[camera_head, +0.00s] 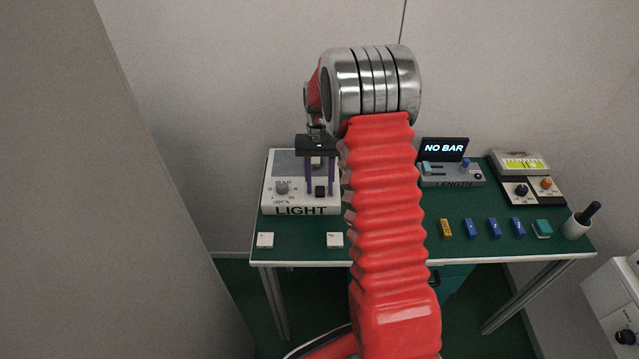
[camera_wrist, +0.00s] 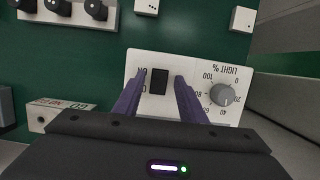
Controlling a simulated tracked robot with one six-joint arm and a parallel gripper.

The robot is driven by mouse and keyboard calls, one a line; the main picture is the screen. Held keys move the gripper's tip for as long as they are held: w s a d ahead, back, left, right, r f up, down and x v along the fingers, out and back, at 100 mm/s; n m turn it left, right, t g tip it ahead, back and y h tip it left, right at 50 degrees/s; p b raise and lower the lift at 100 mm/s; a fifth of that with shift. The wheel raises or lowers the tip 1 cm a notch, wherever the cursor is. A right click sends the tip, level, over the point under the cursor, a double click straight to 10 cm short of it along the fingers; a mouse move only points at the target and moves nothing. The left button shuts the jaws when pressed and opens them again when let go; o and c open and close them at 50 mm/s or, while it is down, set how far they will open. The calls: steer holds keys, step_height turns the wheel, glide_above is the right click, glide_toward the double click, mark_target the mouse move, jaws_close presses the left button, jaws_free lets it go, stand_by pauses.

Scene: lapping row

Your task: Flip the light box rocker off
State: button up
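The white light box (camera_head: 306,210), lettered LIGHT, stands at the left of the green table. It has a grey knob (camera_head: 282,188) and a small black rocker (camera_head: 320,191). In the wrist view the light box (camera_wrist: 205,62) appears upside down, with the rocker (camera_wrist: 158,81) beside ON lettering and the knob (camera_wrist: 221,94) to its right. My gripper (camera_head: 320,192) is over the box, pointing down. In the wrist view its two purple fingers (camera_wrist: 160,84) stand apart, one either side of the rocker, with nothing held. I cannot tell whether they touch the box, or which way the rocker is tipped.
Two small white blocks (camera_head: 265,240) lie at the front left. My arm hides the middle.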

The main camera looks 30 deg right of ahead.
mark_target(321, 189)
steer(key=v, duration=1.3)
steer(key=shift+r, duration=0.35)
steer(key=shift+w, duration=0.2)
steer(key=s+a+r+n+t, duration=0.1)
steer(key=s+a+r+t, duration=0.1)
steer(key=s+a, duration=0.4)
steer(key=s+a+r+n+t+h, duration=0.1)
steer(key=s+a+r, duration=0.4)
steer(key=s, duration=0.8)
steer(key=s+a+r+n+t, duration=0.3)
steer(key=s+a+t, duration=0.2)
steer(key=s, duration=0.5)
steer(key=shift+a+r, duration=0.2)
steer(key=shift+a, duration=0.65)
